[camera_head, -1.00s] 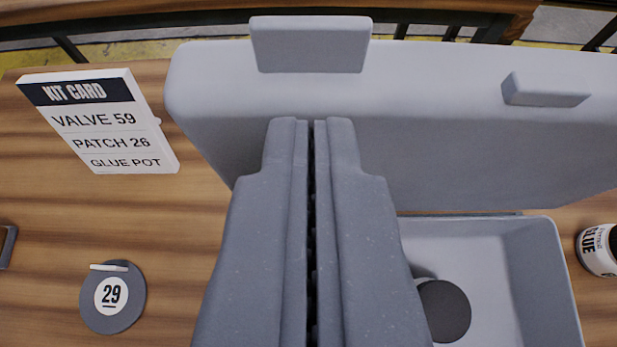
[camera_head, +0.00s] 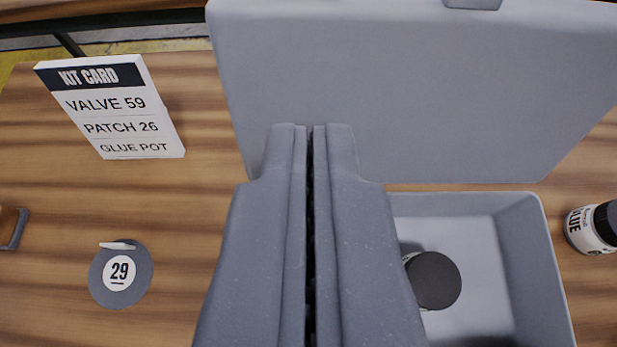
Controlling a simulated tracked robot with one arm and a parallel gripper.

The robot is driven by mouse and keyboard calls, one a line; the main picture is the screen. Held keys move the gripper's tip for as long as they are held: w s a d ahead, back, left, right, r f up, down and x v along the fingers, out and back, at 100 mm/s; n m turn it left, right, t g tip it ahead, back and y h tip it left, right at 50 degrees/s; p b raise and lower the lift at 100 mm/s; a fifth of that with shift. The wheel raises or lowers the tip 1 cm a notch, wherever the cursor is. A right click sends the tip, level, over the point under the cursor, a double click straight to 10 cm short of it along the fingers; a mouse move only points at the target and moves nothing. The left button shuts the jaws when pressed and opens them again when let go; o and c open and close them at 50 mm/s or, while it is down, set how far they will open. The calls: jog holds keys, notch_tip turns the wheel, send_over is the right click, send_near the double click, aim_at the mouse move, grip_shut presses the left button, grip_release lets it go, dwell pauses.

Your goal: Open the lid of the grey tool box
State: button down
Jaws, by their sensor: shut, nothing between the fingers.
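The grey tool box (camera_head: 548,265) stands on the wooden table, with its lid (camera_head: 410,90) raised upright at the back. The inside of the box shows on the right; its left part is hidden behind my gripper. A dark round disc-topped object (camera_head: 434,281) lies in the box. My gripper (camera_head: 311,128) is shut and empty. Its tips show in front of the lid's lower left part; I cannot tell whether they touch it.
A kit card (camera_head: 115,115) reading valve 59, patch 26, glue pot stands at the left. A round grey patch marked 29 (camera_head: 120,273) lies on the table. A glue pot (camera_head: 590,228) is right of the box. Bare wood (camera_head: 60,200) lies at left.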

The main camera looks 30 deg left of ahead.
jog(key=b+v, duration=0.1)
jog(key=v, duration=0.1)
jog(key=b+v, duration=0.1)
jog(key=v, duration=0.1)
jog(key=shift+s+d+f, duration=0.1)
jog(key=shift+s+f, duration=0.1)
jog(key=shift+f, duration=0.2)
jog(key=s+d+r+m+t+h+b, duration=0.1)
jog(key=s+d+r+t+h+b, duration=0.15)
jog(key=d+r, duration=0.5)
jog(key=s+d+r+m+t+h+b, duration=0.1)
jog(key=d+r+m+b, duration=0.3)
jog(key=r, duration=0.7)
jog(key=s+d+r+n+t+h+b, duration=0.1)
jog(key=d+r+h, duration=0.1)
jog(key=d+r, duration=0.6)
jog(key=s+d+r+m+b, duration=0.1)
jog(key=s+d+r+b, duration=0.1)
jog(key=s+r, duration=0.3)
jog(key=s+d+r+b, duration=0.2)
jog(key=s+r, duration=0.3)
jog(key=s, duration=0.8)
jog(key=s+d+r+m+h+b, duration=0.1)
jog(key=s+d+r+b, duration=0.2)
jog(key=s, duration=0.7)
notch_tip(320, 180, up, 2)
jog(key=shift+r+m+t+b, duration=0.1)
jog(key=shift+m+t+b, duration=0.2)
jog(key=shift+t+b, duration=0.1)
